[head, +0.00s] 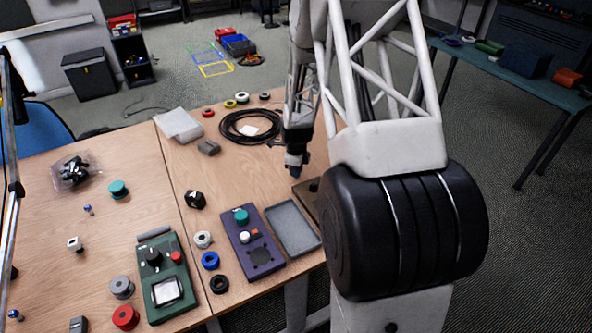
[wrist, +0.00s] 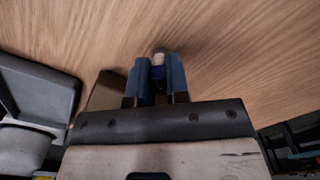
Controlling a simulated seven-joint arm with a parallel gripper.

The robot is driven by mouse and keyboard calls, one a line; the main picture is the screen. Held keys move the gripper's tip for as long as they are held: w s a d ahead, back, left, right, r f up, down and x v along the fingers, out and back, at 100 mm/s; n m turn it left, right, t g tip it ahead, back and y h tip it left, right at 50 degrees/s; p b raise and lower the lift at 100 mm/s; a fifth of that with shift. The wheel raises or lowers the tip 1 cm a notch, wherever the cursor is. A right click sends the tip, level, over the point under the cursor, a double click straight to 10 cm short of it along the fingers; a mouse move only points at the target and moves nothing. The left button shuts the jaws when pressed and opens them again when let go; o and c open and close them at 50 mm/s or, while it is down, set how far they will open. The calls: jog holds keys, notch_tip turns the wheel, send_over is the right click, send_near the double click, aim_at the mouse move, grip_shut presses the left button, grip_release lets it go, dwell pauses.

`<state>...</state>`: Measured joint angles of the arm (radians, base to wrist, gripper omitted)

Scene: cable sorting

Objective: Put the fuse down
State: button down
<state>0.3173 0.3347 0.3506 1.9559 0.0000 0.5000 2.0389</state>
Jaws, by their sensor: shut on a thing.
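My gripper (head: 295,167) hangs over the right part of the wooden table (head: 240,175), beyond the grey tray (head: 278,214). In the wrist view my gripper (wrist: 157,80) has its two blue fingers shut on the fuse (wrist: 159,58), a small cylinder with a pale end and a dark blue body. The fuse's pale end sticks out past the fingertips, over bare wood. I cannot tell whether it touches the table. In the head view the held fuse is not clearly visible.
A black cable coil (head: 249,126) lies behind and left of my gripper. The grey tray shows at left in the wrist view (wrist: 42,82). A purple device (head: 252,243) and a green device (head: 168,278) stand nearer. Bare wood lies around the fingertips.

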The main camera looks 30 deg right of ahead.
jog(key=shift+f, duration=0.1)
jog(key=c, duration=1.1)
grip_release()
notch_tip(320, 180, up, 12)
jog(key=shift+r, duration=0.25)
